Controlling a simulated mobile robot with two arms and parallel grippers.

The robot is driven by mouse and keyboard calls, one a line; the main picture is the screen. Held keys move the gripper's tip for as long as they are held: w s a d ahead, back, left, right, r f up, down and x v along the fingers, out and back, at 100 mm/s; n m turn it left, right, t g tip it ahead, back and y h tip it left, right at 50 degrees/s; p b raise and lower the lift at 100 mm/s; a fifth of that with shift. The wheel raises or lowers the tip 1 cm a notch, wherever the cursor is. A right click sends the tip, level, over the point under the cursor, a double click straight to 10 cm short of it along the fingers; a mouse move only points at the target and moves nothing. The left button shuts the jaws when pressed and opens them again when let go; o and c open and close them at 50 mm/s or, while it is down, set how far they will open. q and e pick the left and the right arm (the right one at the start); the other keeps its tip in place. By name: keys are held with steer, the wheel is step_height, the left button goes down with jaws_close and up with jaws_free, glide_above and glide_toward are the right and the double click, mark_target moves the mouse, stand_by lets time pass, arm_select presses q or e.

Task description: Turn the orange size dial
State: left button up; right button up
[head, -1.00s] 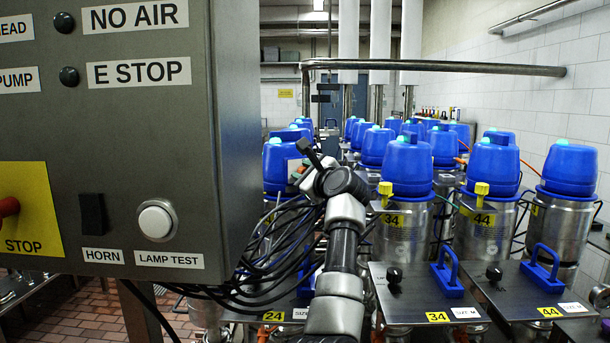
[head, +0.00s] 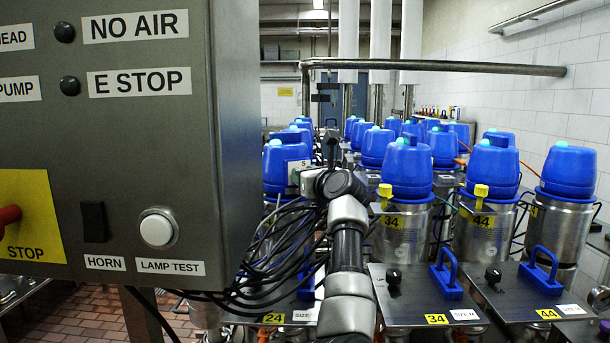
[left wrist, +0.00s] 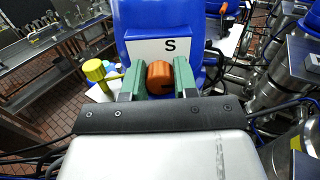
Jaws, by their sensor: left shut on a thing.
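The orange size dial (left wrist: 159,80) shows in the left wrist view on the front of a blue housing (left wrist: 135,22). A white plate marked "S" (left wrist: 150,47) is just above and behind it. My left gripper (left wrist: 160,70) has its two green fingers on either side of the dial and is shut on it. In the head view my left gripper (head: 308,180) is beside the plate marked "S" (head: 297,166), and my wrist hides the dial. My right gripper is in neither view.
A grey control box (head: 110,130) with a red stop button fills the left of the head view. Black cables (head: 275,240) hang close to my left arm. Blue-capped valves (head: 407,165) stand in rows to the right. A yellow knob (left wrist: 95,70) is left of the dial.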

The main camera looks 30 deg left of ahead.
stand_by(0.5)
arm_select(q)
steer(key=o, duration=0.9)
steer(key=shift+o, duration=0.2)
